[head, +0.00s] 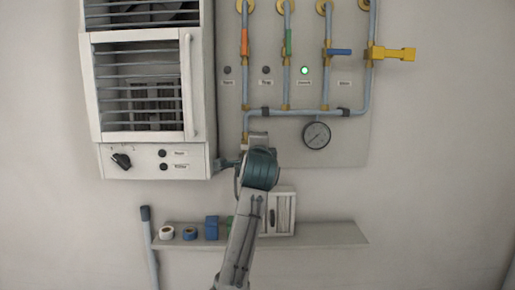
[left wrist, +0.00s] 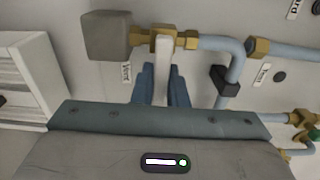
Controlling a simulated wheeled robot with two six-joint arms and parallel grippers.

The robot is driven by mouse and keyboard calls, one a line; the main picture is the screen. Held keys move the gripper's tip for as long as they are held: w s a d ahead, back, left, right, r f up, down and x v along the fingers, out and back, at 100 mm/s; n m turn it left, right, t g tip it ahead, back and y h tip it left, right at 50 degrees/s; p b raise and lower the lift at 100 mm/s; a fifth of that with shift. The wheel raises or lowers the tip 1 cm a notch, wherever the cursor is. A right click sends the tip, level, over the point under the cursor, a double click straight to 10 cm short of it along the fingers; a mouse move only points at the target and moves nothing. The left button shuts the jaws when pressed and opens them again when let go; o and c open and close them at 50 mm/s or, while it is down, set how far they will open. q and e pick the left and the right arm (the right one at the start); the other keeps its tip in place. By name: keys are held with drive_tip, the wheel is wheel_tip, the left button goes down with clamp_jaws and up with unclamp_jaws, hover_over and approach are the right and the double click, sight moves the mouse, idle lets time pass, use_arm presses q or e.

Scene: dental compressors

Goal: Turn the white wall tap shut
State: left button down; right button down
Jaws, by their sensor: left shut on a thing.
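The white tap lever (left wrist: 163,58) shows in the left wrist view, joined to a brass valve body (left wrist: 186,41) on the blue-grey pipe. A grey block (left wrist: 108,36) sits at the left end of this fitting, and a "Vent" label is below it. The two blue fingers of my left gripper (left wrist: 164,82) are on either side of the white lever, shut on it. In the head view my left wrist (head: 259,168) hides the fingers and most of the tap. My right gripper is not in view.
Above are pipes with orange (head: 244,42), green (head: 288,42), blue (head: 340,52) and yellow (head: 393,53) handles. A gauge (head: 316,134) is right of my wrist. A louvred cabinet (head: 150,158) stands close at left. A shelf (head: 335,235) with tape rolls and small boxes is below.

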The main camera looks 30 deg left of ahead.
use_arm(q)
drive_tip(key=c, duration=1.4)
unclamp_jaws()
drive_tip(key=shift+c, duration=0.2)
drive_tip(key=b+v, duration=0.5)
drive_tip(key=v, duration=0.5)
drive_tip(key=shift+s+d, duration=0.2)
drive_tip(key=shift+s, duration=0.15)
drive_tip(key=shift+f, duration=0.15)
